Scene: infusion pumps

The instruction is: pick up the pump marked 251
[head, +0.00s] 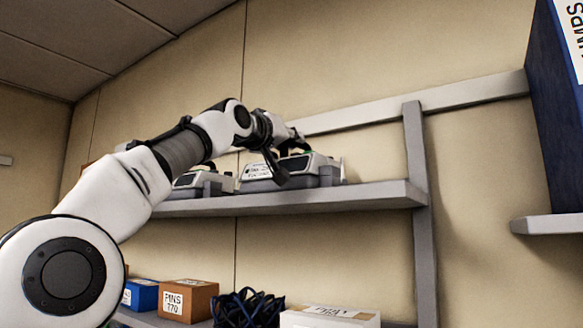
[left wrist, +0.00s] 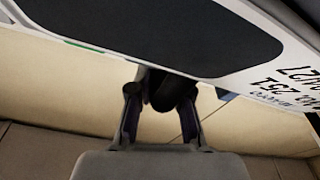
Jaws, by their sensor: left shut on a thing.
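The grey and white pump marked 251 (head: 325,172) is at the right part of the upper shelf. I cannot tell whether its base touches the shelf. Its printed label, reading 251, shows at the right of the left wrist view (left wrist: 268,86), beside its large dark panel. My left gripper (head: 284,166) is at the pump and partly covers its front in the head view. In the left wrist view its two fingers (left wrist: 161,108) are closed about a dark rounded part of the pump. My right gripper is in neither view.
A similar pump (head: 203,184) stands just to the left on the grey shelf (head: 340,194). A grey upright (head: 415,150) is to the right. Below are a PINS box (head: 188,300), a blue box (head: 142,295), dark coiled cables (head: 246,306) and a white box (head: 330,317).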

